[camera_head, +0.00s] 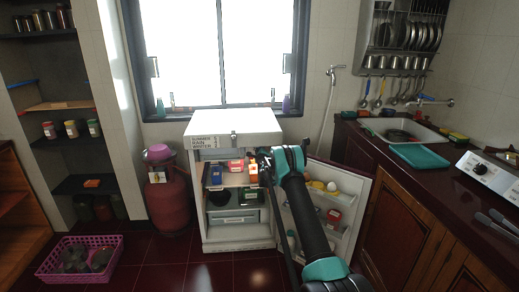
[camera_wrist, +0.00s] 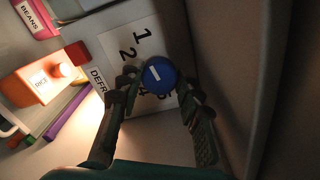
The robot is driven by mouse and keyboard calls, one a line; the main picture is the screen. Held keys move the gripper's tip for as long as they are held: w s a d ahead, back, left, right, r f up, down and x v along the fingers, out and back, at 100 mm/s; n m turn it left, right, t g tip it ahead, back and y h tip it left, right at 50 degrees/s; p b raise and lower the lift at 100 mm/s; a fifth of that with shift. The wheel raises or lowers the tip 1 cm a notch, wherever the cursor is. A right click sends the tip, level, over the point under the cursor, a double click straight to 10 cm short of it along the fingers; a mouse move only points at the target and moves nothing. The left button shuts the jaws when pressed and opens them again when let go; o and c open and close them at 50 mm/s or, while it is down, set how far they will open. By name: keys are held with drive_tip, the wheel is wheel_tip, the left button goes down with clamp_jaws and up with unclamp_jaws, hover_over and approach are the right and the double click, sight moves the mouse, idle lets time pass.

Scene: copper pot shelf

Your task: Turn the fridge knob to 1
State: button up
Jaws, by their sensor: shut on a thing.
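The small white fridge (camera_head: 233,131) stands open below the window, its door (camera_head: 330,200) swung out to the right. In the wrist view the blue round knob (camera_wrist: 158,74) with a white pointer mark sits on a white label plate (camera_wrist: 133,42) with the numbers 1 and 2 and part of the word DEFROST; other marks are partly hidden. My gripper (camera_wrist: 160,88) has its two dark fingers on either side of the knob, shut on it. In the head view my gripper reaches inside the fridge's upper right, and the knob is hidden behind my arm.
An orange lit box (camera_wrist: 42,84) and a pink box marked BEANS (camera_wrist: 38,14) are close by inside the fridge. A red gas cylinder (camera_head: 168,200) stands left of the fridge. A counter with a sink (camera_head: 405,130) is at the right.

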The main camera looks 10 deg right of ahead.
drive_tip(key=shift+d, duration=0.1)
drive_tip(key=o, duration=1.2)
drive_tip(key=shift+c, duration=0.2)
drive_tip(key=shift+s, duration=0.1)
drive_tip(key=s, duration=1.2)
